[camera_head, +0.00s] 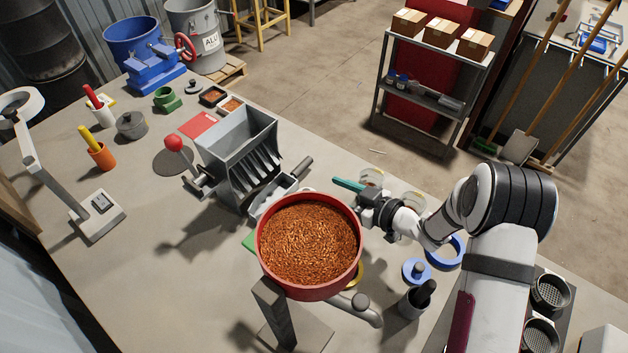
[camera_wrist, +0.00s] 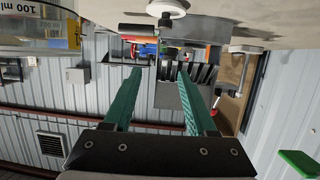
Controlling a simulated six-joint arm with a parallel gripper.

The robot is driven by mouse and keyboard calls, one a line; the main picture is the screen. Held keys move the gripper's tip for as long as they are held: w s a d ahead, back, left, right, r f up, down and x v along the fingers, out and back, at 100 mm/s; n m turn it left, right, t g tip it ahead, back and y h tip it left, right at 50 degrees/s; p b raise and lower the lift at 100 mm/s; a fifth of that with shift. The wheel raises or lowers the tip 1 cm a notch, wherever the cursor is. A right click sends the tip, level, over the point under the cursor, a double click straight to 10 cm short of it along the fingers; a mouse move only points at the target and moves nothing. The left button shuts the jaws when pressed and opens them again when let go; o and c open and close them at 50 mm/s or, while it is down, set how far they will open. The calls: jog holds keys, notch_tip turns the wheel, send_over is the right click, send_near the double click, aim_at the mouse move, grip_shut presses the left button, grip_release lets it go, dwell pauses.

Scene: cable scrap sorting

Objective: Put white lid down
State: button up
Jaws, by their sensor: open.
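A small white round lid (camera_wrist: 170,8) with a dark knob shows at the top edge of the wrist view, which appears upside down. It seems to rest on the grey table top, beyond my fingertips and apart from them. I cannot make it out in the head view, where the red pan may hide it. My gripper (camera_wrist: 160,72) has two green fingers spread apart with nothing between them. In the head view my gripper (camera_head: 348,184) is low over the table, right of the grey hopper and behind the red pan.
A red pan of copper granules (camera_head: 310,240) stands close in front of my gripper. The slotted grey hopper (camera_head: 238,150) is to the left. A blue lid (camera_head: 416,271) and blue ring (camera_head: 447,254) lie to the right.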

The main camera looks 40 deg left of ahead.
jog(key=w+d+r+m+t+h, duration=0.4)
jog(key=w+d, duration=0.1)
jog(key=d, duration=0.3)
jog(key=w+d+r+m+t+h, duration=0.4)
jog(key=w+d, duration=0.2)
jog(key=d, duration=0.3)
jog(key=s+d+r+m+h, duration=0.3)
jog(key=d+m+h, duration=0.15)
jog(key=d, duration=0.55)
jog(key=s+d+r+m+g+h, duration=0.1)
jog(key=s+d+m+g+h, duration=0.2)
jog(key=s, duration=0.6)
jog(key=s+d+r+m+g, duration=0.1)
jog(key=s+d+m+g, duration=0.1)
jog(key=s+d+m, duration=0.5)
jog(key=s+a+g+y, duration=0.1)
jog(key=s+a+g, duration=0.1)
jog(key=s, duration=0.6)
jog(key=s+a+g+y, duration=0.1)
jog(key=s+a+g, duration=0.1)
jog(key=s, duration=0.6)
jog(key=shift+a+r+y, duration=0.35)
jog(key=shift+a, duration=0.5)
